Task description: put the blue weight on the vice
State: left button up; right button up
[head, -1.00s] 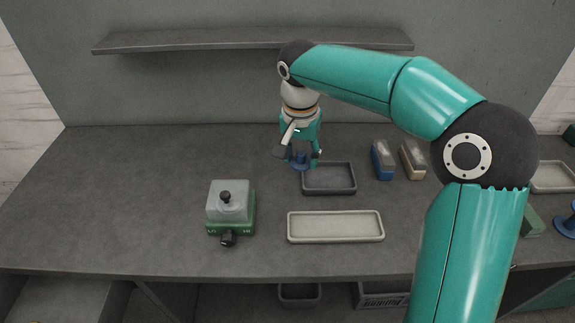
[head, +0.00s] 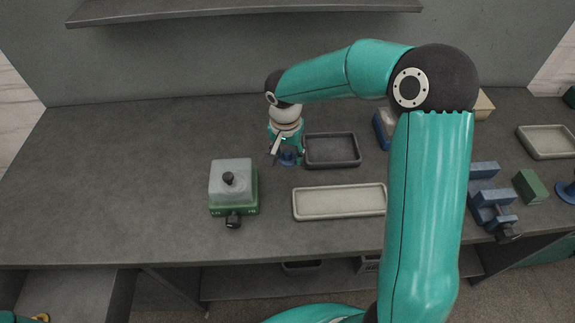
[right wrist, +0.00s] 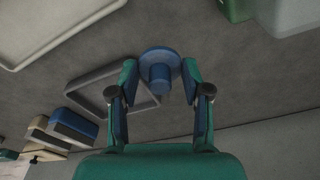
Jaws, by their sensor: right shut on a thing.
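My right gripper (head: 287,157) points down at the back of the bench, left of the dark tray. It is shut on a blue weight (head: 289,159), a round disc with a knob. In the right wrist view the weight (right wrist: 160,78) sits between the two fingertips (right wrist: 159,72). I cannot tell whether it touches the bench. The blue vice (head: 484,196), with a dark handle knob, stands at the right of the bench, partly behind my right arm. My left gripper is not in view.
A dark tray (head: 333,164) is just right of the gripper. A pale tray (head: 340,214) and a green-based box (head: 248,207) are nearer. A green block (head: 531,187) and another blue knobbed piece (head: 568,191) are right of the vice. A shelf (head: 240,10) hangs behind.

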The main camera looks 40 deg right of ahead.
aim_at(288, 174)
jog(key=shift+f+p, duration=0.3)
jog(key=shift+f, duration=2.8)
jog(key=shift+f, duration=0.15)
jog(key=o, duration=1.2)
jog(key=shift+c, duration=0.2)
